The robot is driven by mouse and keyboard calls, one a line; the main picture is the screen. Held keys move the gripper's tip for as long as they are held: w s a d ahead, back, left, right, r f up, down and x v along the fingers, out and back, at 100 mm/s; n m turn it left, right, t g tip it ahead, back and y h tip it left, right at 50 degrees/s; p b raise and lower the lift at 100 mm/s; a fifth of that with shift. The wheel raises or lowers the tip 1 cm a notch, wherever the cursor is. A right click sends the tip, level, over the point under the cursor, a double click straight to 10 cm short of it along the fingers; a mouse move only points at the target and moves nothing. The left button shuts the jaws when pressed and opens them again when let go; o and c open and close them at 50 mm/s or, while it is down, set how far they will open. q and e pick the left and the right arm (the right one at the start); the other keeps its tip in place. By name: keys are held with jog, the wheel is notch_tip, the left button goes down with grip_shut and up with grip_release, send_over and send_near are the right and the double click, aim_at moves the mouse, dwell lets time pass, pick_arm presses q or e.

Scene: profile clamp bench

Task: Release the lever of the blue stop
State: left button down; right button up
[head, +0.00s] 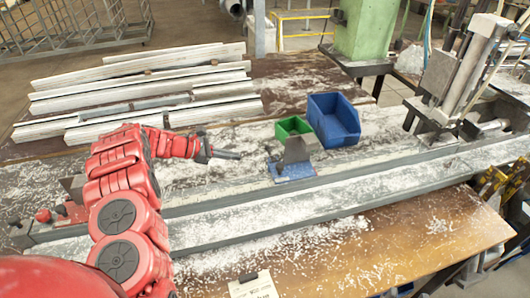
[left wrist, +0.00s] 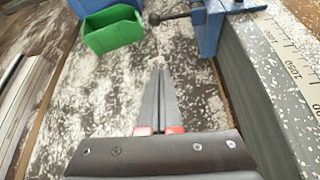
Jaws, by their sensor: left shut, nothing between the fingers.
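The blue stop (head: 293,173) sits on the long grey rail right of centre, with an upright grey plate (head: 299,148) on it. In the left wrist view its blue body (left wrist: 211,28) is at the top right. Its lever (left wrist: 178,16) sticks out to the left and ends in a dark ball knob (left wrist: 155,19). My left gripper (head: 238,155) is shut and empty, left of the stop. In the wrist view its fingertips (left wrist: 158,66) point toward the knob, with a gap between them. My right gripper is not in view.
A green bin (head: 293,127) and a larger blue bin (head: 334,119) stand behind the stop. A red stop (head: 72,212) is at the rail's left end. Pale profiles (head: 140,69) lie at the back left. A scale (left wrist: 286,50) runs along the rail. Chips litter the bench.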

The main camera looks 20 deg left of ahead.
aim_at(270, 154)
pick_arm(q)
jog(key=shift+a+f, duration=0.1)
jog(key=p+x, duration=0.1)
jog(key=x, duration=0.7)
jog(key=shift+f+p, duration=0.3)
jog(key=shift+p, duration=0.1)
jog(key=shift+w+d+f, duration=0.25)
jog(key=shift+w+d, duration=0.2)
jog(key=shift+d, duration=0.05)
jog(key=shift+w+d+r, duration=0.15)
jog(key=shift+d+r, duration=0.05)
jog(key=shift+r, duration=0.1)
jog(key=shift+w+r+p, duration=0.1)
jog(key=shift+r+p, duration=0.4)
jog(key=shift+p, duration=0.05)
jog(key=shift+d+r+p, duration=0.15)
jog(key=shift+r+p, duration=0.2)
jog(key=shift+r, duration=0.25)
jog(key=shift+d+r+p, duration=0.15)
jog(key=shift+r+p, duration=0.15)
jog(key=shift+r, duration=0.25)
